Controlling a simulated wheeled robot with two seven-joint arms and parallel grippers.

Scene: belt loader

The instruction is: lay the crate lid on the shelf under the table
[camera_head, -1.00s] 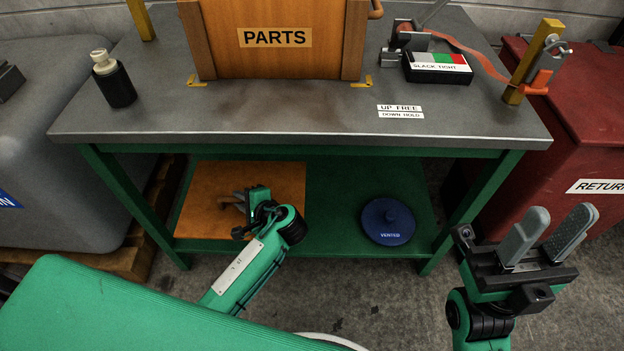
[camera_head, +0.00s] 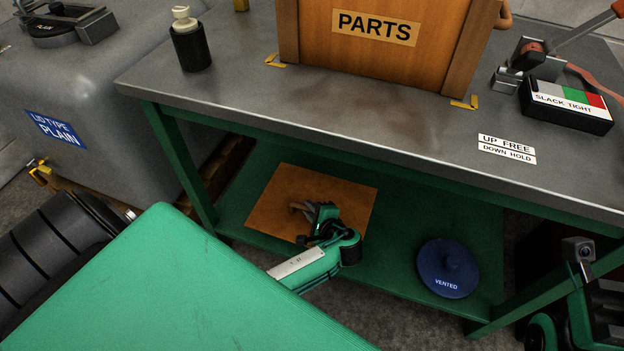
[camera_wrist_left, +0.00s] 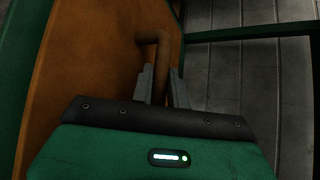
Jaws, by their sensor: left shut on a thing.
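The crate lid (camera_head: 282,192) is a flat orange-brown wooden panel. It lies on the left part of the green shelf (camera_head: 395,235) under the table. Its brown handle (camera_head: 300,208) also shows in the left wrist view (camera_wrist_left: 153,55), with the lid's face (camera_wrist_left: 75,75) to the left of it. My left gripper (camera_head: 312,215) is shut on the handle, above the lid. The gripper hides part of the lid's near right side. My right gripper (camera_head: 600,300) is cut off at the right edge, and its fingers are out of the frame.
A blue round lid marked VENTED (camera_head: 448,268) lies on the shelf's right part. The grey tabletop (camera_head: 390,115) overhangs the shelf and carries the PARTS crate (camera_head: 375,55), a black bottle (camera_head: 190,45) and a SLACK TIGHT box (camera_head: 565,105). Green legs (camera_head: 180,165) flank the shelf.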

